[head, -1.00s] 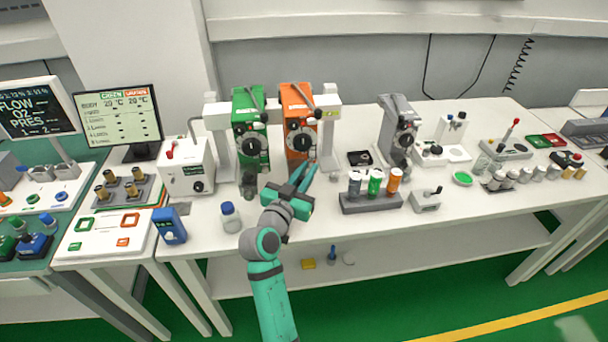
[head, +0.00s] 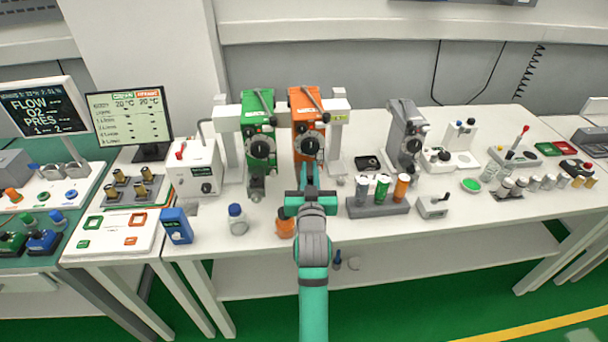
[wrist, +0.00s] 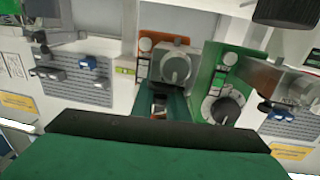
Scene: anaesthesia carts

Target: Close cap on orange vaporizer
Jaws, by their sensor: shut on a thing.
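The orange vaporizer (head: 303,104) stands upright on the bench, with a dark dial on its front; it also shows in the wrist view (wrist: 145,45). My gripper (head: 309,172) points straight at its lower front, below the dial, with the fingers close together. In the wrist view my gripper (wrist: 161,98) reaches the vaporizer's lower front, shut on a small part there, most likely the cap. My fingers mostly hide that part, so I cannot tell how far the cap is turned or closed.
The green vaporizer (head: 257,112) stands close on the left, its dark lower fitting (head: 257,186) jutting forward. A grey vaporizer (head: 404,130) and a rack (head: 378,207) of coloured vials are to the right. A blue-capped bottle (head: 238,222) and an orange-capped bottle (head: 285,226) stand near the front edge.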

